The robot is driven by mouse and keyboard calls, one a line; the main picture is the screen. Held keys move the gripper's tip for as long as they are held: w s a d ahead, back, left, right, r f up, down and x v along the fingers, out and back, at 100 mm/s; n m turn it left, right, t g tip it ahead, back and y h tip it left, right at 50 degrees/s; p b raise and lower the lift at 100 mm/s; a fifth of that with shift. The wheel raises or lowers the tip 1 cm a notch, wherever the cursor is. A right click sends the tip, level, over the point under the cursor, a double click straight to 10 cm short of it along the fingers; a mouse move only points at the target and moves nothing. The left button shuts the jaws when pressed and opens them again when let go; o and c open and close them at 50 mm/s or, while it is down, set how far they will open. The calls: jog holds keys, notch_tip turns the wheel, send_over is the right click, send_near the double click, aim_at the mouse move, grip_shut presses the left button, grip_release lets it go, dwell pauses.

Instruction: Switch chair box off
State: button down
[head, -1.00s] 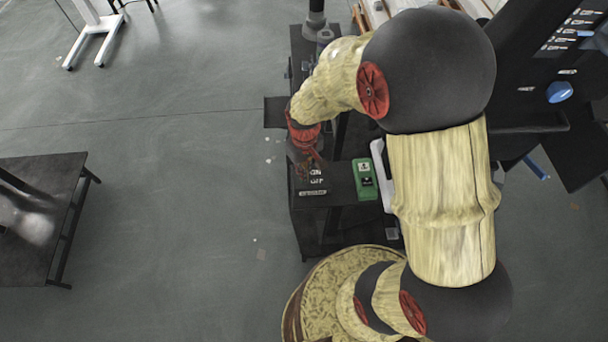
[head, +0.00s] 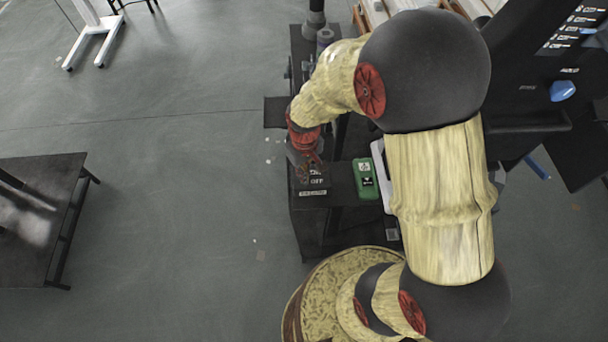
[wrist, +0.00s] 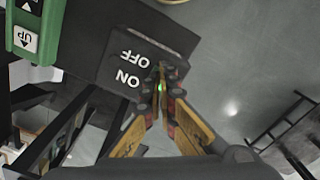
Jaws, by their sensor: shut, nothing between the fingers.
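The chair box is a dark box (wrist: 112,58) with white ON and OFF lettering, upside down in the wrist view. In the head view its OFF lettering (head: 317,181) and a small label strip show, and the ON lettering is partly covered by my gripper. My gripper (wrist: 161,72) is shut and empty, with its fingertips over the box beside the lettering. A small green light (wrist: 161,88) shows between the fingers. The switch itself is hidden by the fingertips, and I cannot tell whether they touch it. In the head view my gripper (head: 308,172) is over the box's far part.
A green control box (head: 366,179) with arrow buttons is right of the chair box; it also shows in the wrist view (wrist: 33,30). A dark column with a blue knob (head: 562,91) stands at right. A dark table (head: 40,225) is at left, with open floor between.

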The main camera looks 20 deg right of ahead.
jog(key=shift+r+p, duration=2.8)
jog(key=shift+r, duration=0.65)
jog(key=shift+s, duration=0.4)
jog(key=s+r+t+b, duration=0.1)
jog(key=s+r, duration=0.3)
jog(key=r, duration=0.4)
jog(key=s+r+m+t+b, duration=0.1)
jog(key=s+r, duration=0.3)
jog(key=r, duration=0.5)
jog(key=s+r+m+t+b, duration=0.1)
jog(key=s+r+t, duration=0.2)
jog(key=s+r, duration=0.2)
notch_tip(320, 180, up, 3)
jog(key=shift+r+t, duration=0.2)
jog(key=shift+t, duration=0.1)
jog(key=shift+s+d, duration=0.1)
